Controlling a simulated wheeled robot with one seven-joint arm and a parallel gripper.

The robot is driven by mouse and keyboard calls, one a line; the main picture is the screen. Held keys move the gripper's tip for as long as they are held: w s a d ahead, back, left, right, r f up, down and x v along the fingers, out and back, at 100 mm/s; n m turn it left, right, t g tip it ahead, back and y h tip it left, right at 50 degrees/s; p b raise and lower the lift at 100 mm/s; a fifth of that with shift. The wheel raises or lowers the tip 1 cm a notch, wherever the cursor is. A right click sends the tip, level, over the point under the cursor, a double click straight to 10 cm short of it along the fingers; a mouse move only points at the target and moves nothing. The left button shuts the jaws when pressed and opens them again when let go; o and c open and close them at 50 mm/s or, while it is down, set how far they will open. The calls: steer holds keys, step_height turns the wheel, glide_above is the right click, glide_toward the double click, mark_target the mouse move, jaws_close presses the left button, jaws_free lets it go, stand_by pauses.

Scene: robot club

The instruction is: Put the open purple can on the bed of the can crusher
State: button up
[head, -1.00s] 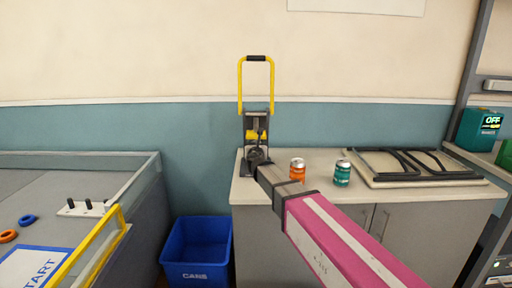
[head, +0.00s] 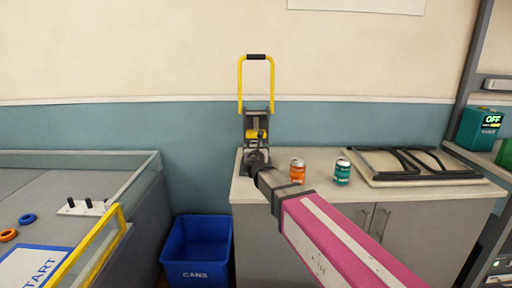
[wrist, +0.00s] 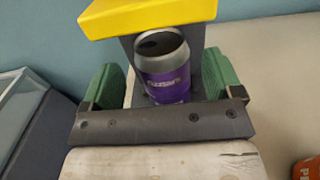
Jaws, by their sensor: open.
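The open purple can (wrist: 164,68) stands upright in the wrist view, its dark opening facing up. It is in front of the grey upright of the can crusher (head: 256,88), close under the yellow block (wrist: 146,15). My gripper (wrist: 160,80) is open, with one green finger pad on each side of the can and a gap visible on both sides. The dark palm bar hides the can's base, so its contact with the bed is not visible. In the head view my gripper (head: 257,158) is at the crusher's base and the can cannot be made out.
An orange can (head: 297,170) and a teal can (head: 342,172) stand on the counter (head: 405,198) right of the crusher. A black-framed board (head: 415,167) lies farther right. A blue bin (head: 197,252) stands on the floor left of the counter.

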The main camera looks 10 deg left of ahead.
steer(key=v, duration=0.7)
steer(key=shift+s, duration=0.2)
steer(key=shift+c, duration=0.3)
stand_by(0.6)
